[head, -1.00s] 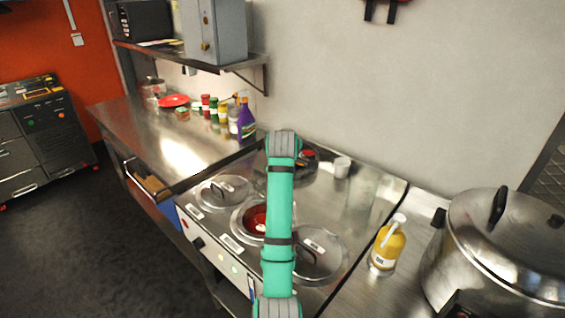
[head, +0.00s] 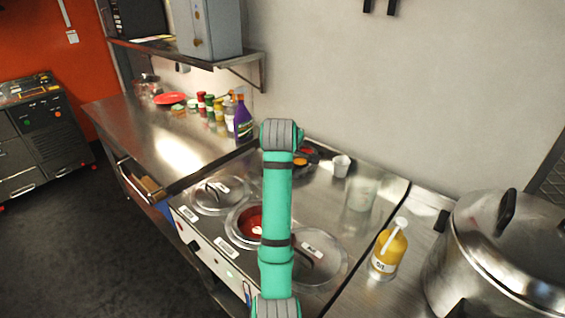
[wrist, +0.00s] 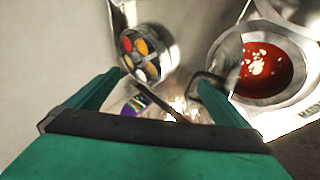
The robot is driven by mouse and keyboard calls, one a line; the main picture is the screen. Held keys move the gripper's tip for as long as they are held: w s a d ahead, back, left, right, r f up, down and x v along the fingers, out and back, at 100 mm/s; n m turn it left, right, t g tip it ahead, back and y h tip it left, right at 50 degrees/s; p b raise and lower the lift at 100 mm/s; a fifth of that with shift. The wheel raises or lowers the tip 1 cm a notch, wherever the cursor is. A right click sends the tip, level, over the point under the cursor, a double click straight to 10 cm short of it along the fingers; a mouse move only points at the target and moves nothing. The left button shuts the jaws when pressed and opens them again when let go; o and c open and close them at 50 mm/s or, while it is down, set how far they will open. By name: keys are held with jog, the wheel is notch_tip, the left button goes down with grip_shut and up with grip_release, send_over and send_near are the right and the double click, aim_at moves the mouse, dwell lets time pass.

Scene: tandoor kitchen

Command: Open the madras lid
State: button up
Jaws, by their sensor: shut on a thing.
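The madras pot (head: 240,236) is the middle well of the steel counter, uncovered, with red sauce showing; my arm hides its right part. In the wrist view the sauce pot (wrist: 270,99) is at the upper right, beside a partly readable "MADR" label. My gripper (wrist: 160,82) is shut on a dark handle (wrist: 208,76), apparently that of the madras lid, left of the open pot. The lid's plate is hard to make out. My arm hides the gripper and lid in the head view.
Lidded wells flank the pot, left (head: 220,194) and right (head: 325,262). A round spice tin (wrist: 132,42) and a purple bottle (head: 243,122) stand behind. A yellow oil bottle (head: 389,250) and a big steel pot (head: 480,250) are on the right.

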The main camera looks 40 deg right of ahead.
jog(key=shift+s+d+r, duration=0.2)
jog(key=shift+d+r, duration=0.05)
jog(key=shift+r, duration=0.25)
jog(key=shift+s+d+r, duration=0.15)
jog(key=shift+d+r, duration=0.05)
jog(key=shift+r, duration=0.3)
jog(key=shift+a+r, duration=0.1)
jog(key=shift+r, duration=0.05)
jog(key=shift+s+a+r, duration=0.2)
jog(key=shift+s+r, duration=0.15)
jog(key=shift+s, duration=0.15)
jog(key=c, duration=1.3)
jog(key=shift+s+a+r, duration=0.2)
jog(key=shift+a, duration=0.05)
jog(key=c, duration=0.4)
jog(key=v, duration=0.2)
jog(key=a+v, duration=0.1)
jog(key=v, duration=0.4)
jog(key=shift+s+a+f, duration=0.1)
jog(key=shift+a+f, duration=0.15)
jog(key=shift+f, duration=0.05)
